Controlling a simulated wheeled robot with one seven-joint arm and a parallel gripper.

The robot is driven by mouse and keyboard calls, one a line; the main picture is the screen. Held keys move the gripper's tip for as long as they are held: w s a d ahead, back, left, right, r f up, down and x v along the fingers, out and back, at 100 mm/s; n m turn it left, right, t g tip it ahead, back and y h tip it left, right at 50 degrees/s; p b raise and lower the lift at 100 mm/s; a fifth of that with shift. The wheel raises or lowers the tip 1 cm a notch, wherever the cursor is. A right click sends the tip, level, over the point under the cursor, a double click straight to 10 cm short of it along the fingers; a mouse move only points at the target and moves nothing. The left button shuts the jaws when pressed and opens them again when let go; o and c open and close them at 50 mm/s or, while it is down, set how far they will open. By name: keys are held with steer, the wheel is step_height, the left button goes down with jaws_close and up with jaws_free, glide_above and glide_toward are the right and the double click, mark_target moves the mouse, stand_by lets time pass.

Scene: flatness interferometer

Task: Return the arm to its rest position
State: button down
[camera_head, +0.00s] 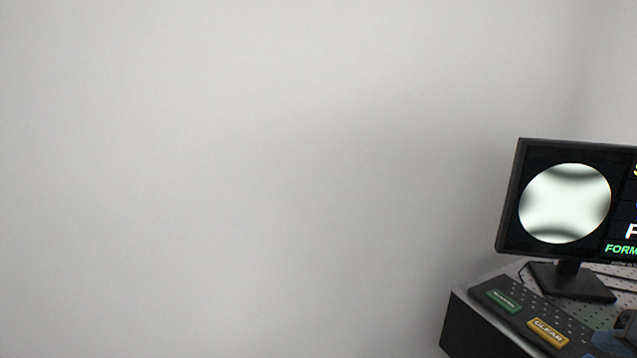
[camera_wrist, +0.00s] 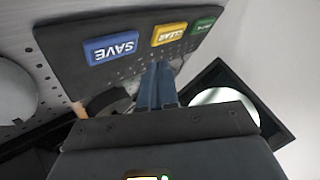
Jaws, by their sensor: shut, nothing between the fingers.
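My gripper (camera_wrist: 160,72) shows in the wrist view with its two blue-grey fingers together, shut and empty. The fingertips point toward a dark button panel (camera_wrist: 75,42), which appears upside down. The panel carries a blue SAVE button (camera_wrist: 111,48), a yellow CLEAR button (camera_wrist: 169,33) and a green button (camera_wrist: 203,25). I cannot tell how far the fingertips are from the panel. In the head view I see the yellow CLEAR button (camera_head: 548,332) and the green button (camera_head: 504,300); I cannot clearly make out my gripper there.
A monitor (camera_head: 508,195) stands on the perforated bench (camera_head: 461,306) at the right, showing a pale disc with dark bands. A grey round part (camera_wrist: 15,92) sits at the left of the wrist view. Blank wall (camera_head: 250,170) fills the head view's left and middle.

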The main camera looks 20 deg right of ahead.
steer(key=s+a+f+n+t, duration=0.15)
steer(key=a+f, duration=0.35)
steer(key=a, duration=0.7)
steer(key=s+a+f+n+t, duration=0.15)
steer(key=a+f, duration=0.35)
steer(key=a, duration=0.7)
steer(key=s+a+r+n+t+y, duration=0.1)
steer(key=s+a+r+n, duration=0.4)
steer(key=s, duration=0.4)
steer(key=s+a+r+n+t+y, duration=0.2)
steer(key=s+a+r+n, duration=0.2)
steer(key=s+a, duration=0.4)
steer(key=shift+s+r+n, duration=0.4)
steer(key=shift+s+r, duration=0.25)
steer(key=shift+s, duration=0.6)
steer(key=shift+d, duration=0.1)
